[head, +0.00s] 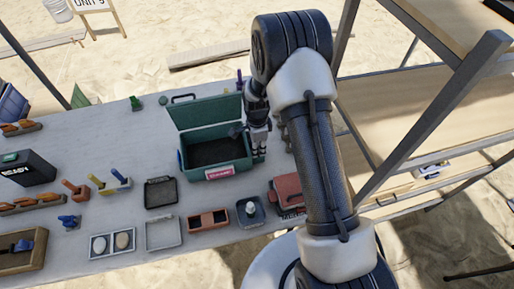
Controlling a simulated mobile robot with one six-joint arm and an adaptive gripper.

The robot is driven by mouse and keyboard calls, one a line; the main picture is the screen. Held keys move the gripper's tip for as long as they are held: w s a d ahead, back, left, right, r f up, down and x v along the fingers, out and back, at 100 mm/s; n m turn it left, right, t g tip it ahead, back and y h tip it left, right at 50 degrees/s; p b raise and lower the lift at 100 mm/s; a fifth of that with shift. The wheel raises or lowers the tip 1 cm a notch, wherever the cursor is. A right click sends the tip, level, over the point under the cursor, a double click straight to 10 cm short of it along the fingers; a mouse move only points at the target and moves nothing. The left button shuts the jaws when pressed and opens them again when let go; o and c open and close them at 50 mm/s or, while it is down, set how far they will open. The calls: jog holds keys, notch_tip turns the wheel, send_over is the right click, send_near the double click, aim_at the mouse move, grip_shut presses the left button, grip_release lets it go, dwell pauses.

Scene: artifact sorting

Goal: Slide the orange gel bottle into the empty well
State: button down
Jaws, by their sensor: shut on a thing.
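My gripper (259,154) points down at the right wall of an open green case (184,153) with a pink label. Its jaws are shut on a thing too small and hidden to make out. I cannot tell an orange gel bottle for certain; orange pieces (75,189) stand on the left of the table. A brown tray (208,229) with two square wells lies in front of the case. Both its wells look empty, though they are small in view. A grey tray (162,246) beside it looks bare.
On the table (120,135), a small bin (250,222) holds a pale bottle, and a red box (287,186) stands right of it. A white tray (112,255) holds two round pieces. Shelving (420,115) stands at the right.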

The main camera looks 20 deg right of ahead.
jog(key=shift+r, duration=0.15)
jog(key=shift+f, duration=0.3)
jog(key=c, duration=1.4)
grip_release()
jog(key=shift+r, duration=0.1)
jog(key=shift+o, duration=0.2)
